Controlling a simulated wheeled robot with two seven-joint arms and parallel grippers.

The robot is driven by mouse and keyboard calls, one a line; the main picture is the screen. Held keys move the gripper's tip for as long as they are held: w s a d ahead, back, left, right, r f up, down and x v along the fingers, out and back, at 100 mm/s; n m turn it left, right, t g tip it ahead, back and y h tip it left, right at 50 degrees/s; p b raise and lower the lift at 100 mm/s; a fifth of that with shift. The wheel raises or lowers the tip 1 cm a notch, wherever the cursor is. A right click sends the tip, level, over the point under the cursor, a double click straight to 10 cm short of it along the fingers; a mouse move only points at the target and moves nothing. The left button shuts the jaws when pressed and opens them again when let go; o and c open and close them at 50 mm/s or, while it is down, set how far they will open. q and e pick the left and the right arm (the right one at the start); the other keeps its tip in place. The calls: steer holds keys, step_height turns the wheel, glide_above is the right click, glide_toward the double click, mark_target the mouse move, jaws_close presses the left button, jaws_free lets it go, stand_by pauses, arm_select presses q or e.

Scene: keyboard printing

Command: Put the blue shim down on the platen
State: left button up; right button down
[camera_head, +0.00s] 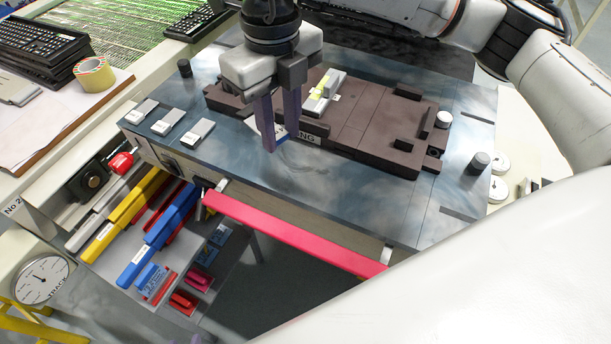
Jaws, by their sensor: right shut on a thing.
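My right gripper (281,143) points down over the front edge of the dark brown fixture plate (365,125). Its two purple-grey fingers are shut on a small piece with a blue edge and white top, the blue shim (281,134), mostly hidden between them. The shim is at or just above the blue-grey metal top (330,180); I cannot tell if it touches. Which of the two surfaces is the platen is not clear. A label ending in "NG" (306,138) shows on the fixture's front side, partly covered by the right finger. My left gripper is not in view.
Several small grey blocks (168,122) lie on the metal top's left. A light grey block with a yellow strip (325,90) sits on the fixture. Black posts (479,162) stand near the corners. A red bar (290,234) runs along the front. The metal top's front middle is clear.

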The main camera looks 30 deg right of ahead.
mark_target(279, 178)
steer(key=m, duration=0.2)
steer(key=a+m, duration=0.1)
steer(key=m, duration=0.1)
steer(key=shift+w+r, duration=0.1)
steer(key=shift+w, duration=0.2)
steer(key=shift+m, duration=0.3)
step_height(279, 178, down, 10)
steer(key=shift+r+p, duration=0.1)
steer(key=shift+p, duration=0.25)
steer(key=shift+f, duration=0.3)
steer(key=c, duration=1.4)
jaws_free()
steer(key=shift+r, duration=0.1)
steer(key=shift+o, duration=0.2)
step_height(279, 178, up, 12)
steer(key=shift+r+b, duration=0.15)
steer(key=shift+b, duration=0.25)
